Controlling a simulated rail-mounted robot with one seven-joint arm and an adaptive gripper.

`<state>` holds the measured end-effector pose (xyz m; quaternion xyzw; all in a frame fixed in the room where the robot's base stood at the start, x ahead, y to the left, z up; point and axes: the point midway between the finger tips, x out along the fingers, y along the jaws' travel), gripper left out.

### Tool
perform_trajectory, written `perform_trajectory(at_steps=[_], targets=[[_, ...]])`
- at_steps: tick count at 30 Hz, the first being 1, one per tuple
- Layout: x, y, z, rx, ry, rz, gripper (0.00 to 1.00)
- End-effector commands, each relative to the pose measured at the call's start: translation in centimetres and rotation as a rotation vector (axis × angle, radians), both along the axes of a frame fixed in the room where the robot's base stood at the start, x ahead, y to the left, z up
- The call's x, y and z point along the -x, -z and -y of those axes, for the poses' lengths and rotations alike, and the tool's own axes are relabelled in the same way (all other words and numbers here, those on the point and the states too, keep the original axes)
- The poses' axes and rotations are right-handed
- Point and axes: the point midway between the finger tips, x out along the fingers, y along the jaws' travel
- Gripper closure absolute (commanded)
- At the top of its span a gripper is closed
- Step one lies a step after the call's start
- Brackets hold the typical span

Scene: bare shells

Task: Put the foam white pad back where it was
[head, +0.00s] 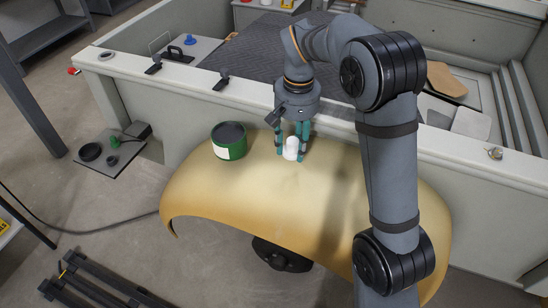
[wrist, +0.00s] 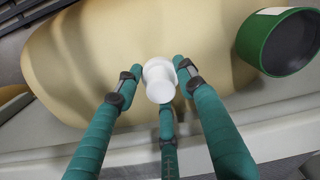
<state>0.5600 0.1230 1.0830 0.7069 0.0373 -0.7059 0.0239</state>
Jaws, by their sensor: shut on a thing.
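A small white knob-shaped piece with a wide flange, which I take for the foam white pad (head: 291,149), sits between the teal fingers of my gripper (head: 291,154). In the wrist view the pad (wrist: 158,82) is enclosed by the three fingertips of my gripper (wrist: 158,78), which is shut on it. It is over the upper edge of the yellow curved shell (head: 255,195); I cannot tell whether it touches the surface. The shell fills the upper part of the wrist view (wrist: 90,50).
A green can (head: 231,150) with a dark top stands on the shell, left of my gripper; it also shows in the wrist view (wrist: 268,48). The pale hull's edge (head: 185,83) runs behind. A dark mat with small items (head: 112,153) lies on the floor at left.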

Motion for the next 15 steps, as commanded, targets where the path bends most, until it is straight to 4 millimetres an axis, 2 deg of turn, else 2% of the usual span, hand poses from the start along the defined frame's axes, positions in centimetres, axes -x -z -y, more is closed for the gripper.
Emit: perform_trajectory(at_steps=[3,6,11,15], targets=[[-0.8,1.3,-2.3,0.0,-0.002,-0.004,0.82],[-1.4,2.1,-3.5,0.0,0.0,-0.001,0.82],[-1.7,2.9,-4.2,0.0,0.001,-0.001,0.82],[-1.6,4.8,-4.2,0.002,0.001,-0.004,0.82]])
